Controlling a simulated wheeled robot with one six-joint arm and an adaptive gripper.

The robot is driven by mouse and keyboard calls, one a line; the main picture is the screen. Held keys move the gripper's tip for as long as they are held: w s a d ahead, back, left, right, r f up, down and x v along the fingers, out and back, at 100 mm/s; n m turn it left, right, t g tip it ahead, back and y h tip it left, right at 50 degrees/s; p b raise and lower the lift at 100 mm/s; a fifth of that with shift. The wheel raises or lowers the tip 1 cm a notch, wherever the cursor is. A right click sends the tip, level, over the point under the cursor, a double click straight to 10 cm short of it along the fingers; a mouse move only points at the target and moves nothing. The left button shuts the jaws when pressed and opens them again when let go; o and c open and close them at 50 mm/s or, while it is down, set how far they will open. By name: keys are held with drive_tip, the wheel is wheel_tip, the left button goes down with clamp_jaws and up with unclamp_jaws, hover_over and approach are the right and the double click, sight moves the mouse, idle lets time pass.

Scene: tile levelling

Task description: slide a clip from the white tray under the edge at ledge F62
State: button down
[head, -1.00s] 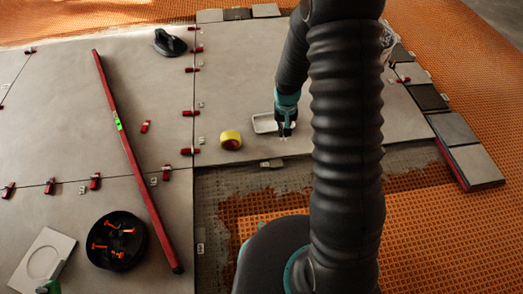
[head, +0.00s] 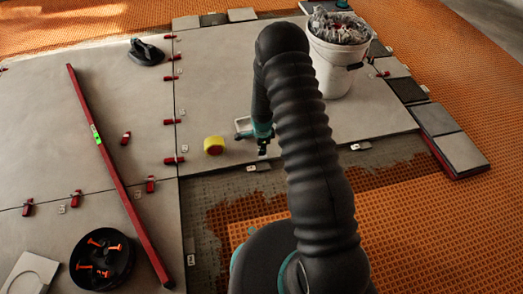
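The white tray (head: 241,121) lies on the large grey tile (head: 215,95), partly hidden behind my gripper (head: 262,151). My gripper points down just in front of the tray, near the tile's front edge (head: 225,167). A small pale spot shows at its fingertips. It is too small to tell whether that is a clip or whether the fingers are shut. Small grey clips sit at that edge, one (head: 259,168) just below my gripper and another (head: 361,146) farther right. No ledge label is readable, so I cannot tell which edge is F62.
A yellow tape roll (head: 214,145) stands left of my gripper. A white bucket (head: 335,67) stands behind my arm. Red wedges (head: 171,160) line the tile joints. A long red level (head: 115,172) and a black bowl (head: 102,261) lie left. Bare floor and orange matting (head: 420,225) lie in front.

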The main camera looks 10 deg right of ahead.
drive_tip(key=shift+f+b, duration=1.55)
drive_tip(key=shift+f, duration=1.7)
drive_tip(key=shift+w+f+b, duration=0.1)
drive_tip(key=shift+b, duration=0.2)
drive_tip(key=shift+w, duration=0.4)
drive_tip(key=c, duration=1.2)
unclamp_jaws()
drive_tip(key=shift+c, duration=0.2)
wheel_tip(320, 180, up, 12)
